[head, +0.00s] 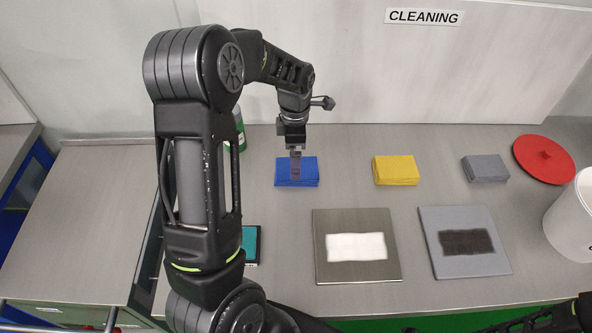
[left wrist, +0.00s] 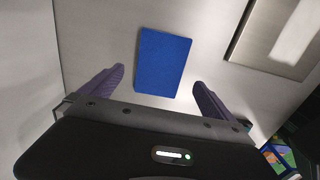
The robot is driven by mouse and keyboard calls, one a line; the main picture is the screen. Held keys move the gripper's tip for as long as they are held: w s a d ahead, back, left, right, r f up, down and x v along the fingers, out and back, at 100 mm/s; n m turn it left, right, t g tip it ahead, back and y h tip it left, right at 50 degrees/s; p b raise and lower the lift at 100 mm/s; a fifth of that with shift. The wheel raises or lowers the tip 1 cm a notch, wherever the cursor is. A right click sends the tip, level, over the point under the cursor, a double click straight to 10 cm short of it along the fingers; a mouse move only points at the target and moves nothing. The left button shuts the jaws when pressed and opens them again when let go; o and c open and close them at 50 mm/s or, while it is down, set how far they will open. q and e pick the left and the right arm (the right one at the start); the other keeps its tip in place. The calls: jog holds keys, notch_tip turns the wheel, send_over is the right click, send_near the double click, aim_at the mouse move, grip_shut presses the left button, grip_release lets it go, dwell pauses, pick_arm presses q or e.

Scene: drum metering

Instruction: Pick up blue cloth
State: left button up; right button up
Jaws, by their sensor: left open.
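The blue cloth (head: 283,176) is a folded stack lying on the grey counter in the head view. In the left wrist view the blue cloth (left wrist: 163,62) lies ahead of and between the two fingers, apart from both. My left gripper (head: 296,170) is above the cloth in the head view and hides part of it. In the left wrist view my left gripper (left wrist: 158,80) is open and empty, with a purple finger on each side. My right gripper is not seen.
A yellow cloth (head: 395,170) and a grey cloth (head: 485,168) lie to the right. A red lid (head: 544,159) and a white container (head: 573,222) are at far right. A metal plate (head: 382,219) and a grey plate (head: 455,216), each with a patch, lie in front. A teal item (head: 250,244) is partly hidden.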

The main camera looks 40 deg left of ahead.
pick_arm(q)
notch_tip(320, 180, down, 5)
jog(key=shift+w+d+f+b, duration=0.1)
jog(key=shift+f+b, duration=0.05)
jog(key=shift+b, duration=0.7)
jog(key=c, duration=1.3)
